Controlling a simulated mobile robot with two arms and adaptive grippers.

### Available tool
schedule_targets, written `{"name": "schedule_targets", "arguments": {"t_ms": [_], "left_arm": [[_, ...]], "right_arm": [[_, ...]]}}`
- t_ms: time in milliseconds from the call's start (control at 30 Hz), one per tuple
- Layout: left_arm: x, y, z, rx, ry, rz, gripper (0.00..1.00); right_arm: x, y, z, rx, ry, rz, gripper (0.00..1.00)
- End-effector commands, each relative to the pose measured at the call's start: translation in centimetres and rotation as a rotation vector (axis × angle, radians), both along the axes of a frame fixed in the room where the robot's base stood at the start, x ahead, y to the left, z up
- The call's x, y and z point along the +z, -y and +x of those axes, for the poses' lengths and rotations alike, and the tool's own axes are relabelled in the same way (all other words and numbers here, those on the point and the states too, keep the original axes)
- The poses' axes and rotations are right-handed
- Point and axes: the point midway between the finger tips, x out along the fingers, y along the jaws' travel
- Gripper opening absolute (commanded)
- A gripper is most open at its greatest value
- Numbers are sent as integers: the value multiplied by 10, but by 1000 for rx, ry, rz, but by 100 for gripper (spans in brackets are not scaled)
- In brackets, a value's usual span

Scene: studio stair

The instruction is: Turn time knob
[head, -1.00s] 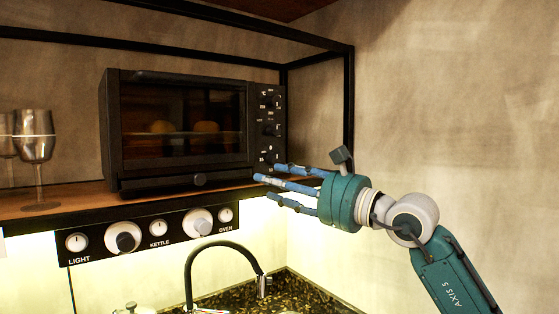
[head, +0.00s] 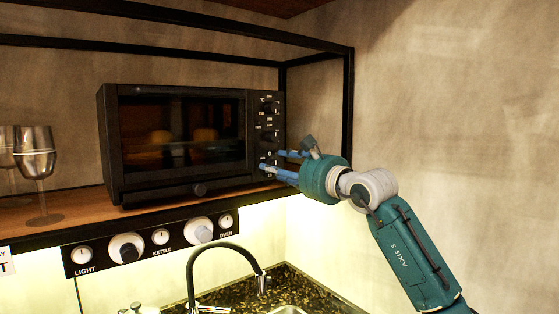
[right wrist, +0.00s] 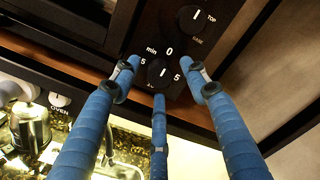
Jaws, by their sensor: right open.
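The black oven (head: 180,128) stands on the wooden shelf, its knob panel on its right side. The time knob (right wrist: 158,71) shows in the right wrist view, under "min" and "0"; its white mark points up, roughly at 0. In the head view my fingers largely hide it. My right gripper (head: 269,163) is at the lower end of the panel, open and empty. In the right wrist view its blue fingers (right wrist: 160,76) sit left, right and below the knob; I cannot tell whether they touch it. My left gripper is not in view.
Another knob (right wrist: 193,17) with "TOP" beside it sits above the time knob. A strip of labelled knobs (head: 160,237) runs under the shelf. Below are a black faucet (head: 228,246) and a dark counter. Glasses (head: 36,155) stand at the left. The right wall is bare.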

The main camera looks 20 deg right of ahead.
Motion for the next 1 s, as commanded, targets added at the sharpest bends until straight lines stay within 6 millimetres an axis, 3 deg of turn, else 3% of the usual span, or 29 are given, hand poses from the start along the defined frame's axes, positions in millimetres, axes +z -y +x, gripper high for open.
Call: {"name": "schedule_targets", "arguments": {"t_ms": [300, 533, 1000], "left_arm": [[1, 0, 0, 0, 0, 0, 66], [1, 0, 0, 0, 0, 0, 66], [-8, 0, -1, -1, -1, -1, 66]], "right_arm": [[-1, -1, 3, 0, -1, 0, 45], [-1, -1, 3, 0, -1, 0, 1], [-3, -1, 3, -1, -29, 78, 0]]}}
